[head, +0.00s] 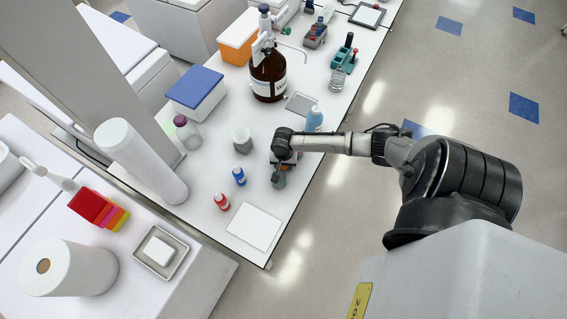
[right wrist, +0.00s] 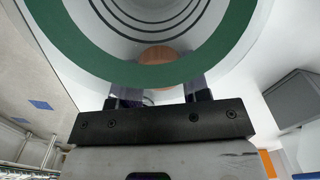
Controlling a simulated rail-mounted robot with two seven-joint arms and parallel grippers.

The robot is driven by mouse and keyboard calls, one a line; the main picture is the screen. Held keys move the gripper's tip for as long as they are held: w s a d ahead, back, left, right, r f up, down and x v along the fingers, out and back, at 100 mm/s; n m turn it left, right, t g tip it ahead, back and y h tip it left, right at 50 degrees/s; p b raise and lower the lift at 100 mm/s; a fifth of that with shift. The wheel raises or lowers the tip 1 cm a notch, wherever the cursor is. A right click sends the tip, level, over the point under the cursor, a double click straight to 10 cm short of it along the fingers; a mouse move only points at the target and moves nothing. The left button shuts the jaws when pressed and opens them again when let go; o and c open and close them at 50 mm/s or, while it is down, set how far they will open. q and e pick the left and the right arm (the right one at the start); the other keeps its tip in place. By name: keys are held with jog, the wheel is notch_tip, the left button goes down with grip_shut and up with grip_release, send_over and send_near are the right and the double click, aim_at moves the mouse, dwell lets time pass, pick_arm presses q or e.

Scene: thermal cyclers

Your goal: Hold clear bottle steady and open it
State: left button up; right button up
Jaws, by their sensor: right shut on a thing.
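My right gripper (head: 279,166) reaches in from the right over the front edge of the table. It is shut on a grey-green see-through bottle (head: 279,181), which I take to be the clear bottle. My wrist hides much of it. In the right wrist view, the gripper's fingers (right wrist: 160,92) reach up to a dark green ring (right wrist: 155,73), with grey concentric rings beyond it. I cannot make out the cap. My left gripper is not in view.
A grey beaker (head: 241,140), a blue vial (head: 239,176), a red vial (head: 222,201) and a purple-capped bottle (head: 188,134) stand left of the gripper. A light blue bottle (head: 315,119) stands close behind. A white pad (head: 254,228) lies at the front.

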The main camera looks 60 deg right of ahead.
jog(key=o, duration=1)
notch_tip(320, 180, up, 12)
jog(key=p, duration=0.1)
jog(key=s+a+n+t, duration=0.1)
jog(key=s+a+n, duration=0.2)
jog(key=a, duration=0.3)
jog(key=s+a+r+n, duration=0.1)
jog(key=s+a+n, duration=0.3)
jog(key=a, duration=0.3)
jog(key=s+a+r+n+t+y, duration=0.1)
jog(key=s+a+n, duration=0.2)
jog(key=a+n, duration=0.3)
jog(key=shift+s+a+t, duration=0.3)
jog(key=shift+s+a, duration=0.05)
jog(key=shift+a, duration=0.4)
jog(key=shift+o, duration=0.4)
jog(key=s+r+n, duration=0.1)
jog(key=a+r, duration=0.1)
jog(key=s+r+n, duration=0.1)
jog(key=shift+s+a+r+n+t+h, duration=0.25)
jog(key=shift+s+a+n+t+h, duration=0.05)
jog(key=shift+s+a+t, duration=0.1)
jog(key=shift+o, duration=0.3)
jog(key=shift+s+r+n, duration=0.2)
jog(key=shift+r+n, duration=0.1)
jog(key=shift+r, duration=0.1)
